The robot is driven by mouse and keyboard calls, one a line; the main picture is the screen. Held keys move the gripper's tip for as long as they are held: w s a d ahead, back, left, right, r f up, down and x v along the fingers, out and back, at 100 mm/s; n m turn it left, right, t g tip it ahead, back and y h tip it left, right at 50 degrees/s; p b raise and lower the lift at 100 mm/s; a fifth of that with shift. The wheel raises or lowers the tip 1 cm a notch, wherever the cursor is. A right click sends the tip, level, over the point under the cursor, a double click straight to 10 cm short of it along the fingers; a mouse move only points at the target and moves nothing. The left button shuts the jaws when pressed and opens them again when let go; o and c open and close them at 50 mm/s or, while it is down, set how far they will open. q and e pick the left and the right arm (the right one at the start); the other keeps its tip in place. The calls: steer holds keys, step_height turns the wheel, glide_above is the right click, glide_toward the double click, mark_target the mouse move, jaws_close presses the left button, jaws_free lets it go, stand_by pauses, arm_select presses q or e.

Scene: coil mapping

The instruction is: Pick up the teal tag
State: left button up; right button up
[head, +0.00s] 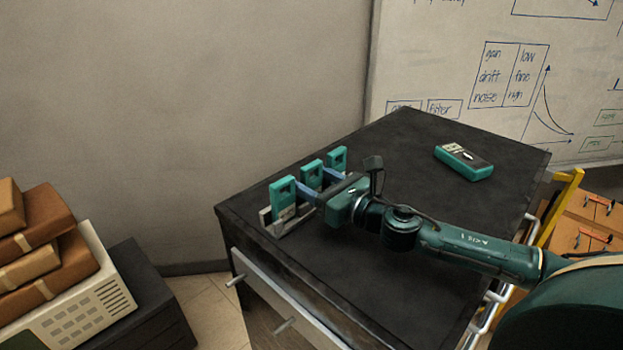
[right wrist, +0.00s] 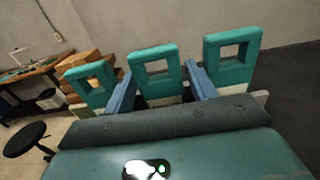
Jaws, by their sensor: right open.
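Three teal tags with square holes stand upright in a row in a pale rack (head: 268,221) on the black cabinet top. In the head view they are the near tag (head: 282,193), the middle tag (head: 311,172) and the far tag (head: 337,158). My right gripper (head: 313,178) is open, its blue fingers pointing at the row. In the right wrist view the fingers (right wrist: 158,70) lie either side of the middle tag (right wrist: 156,67), with small gaps visible. The left tag (right wrist: 91,85) and right tag (right wrist: 230,58) are outside them. My left gripper is out of view.
A whiteboard (head: 440,60) stands behind. Brown boxes (head: 40,250) sit on a pale unit at left. A stool (right wrist: 25,140) shows in the right wrist view.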

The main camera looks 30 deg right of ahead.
steer(key=shift+w+a, duration=0.2)
steer(key=shift+w, duration=0.25)
steer(key=shift+c, duration=0.6)
steer(key=c, duration=0.6)
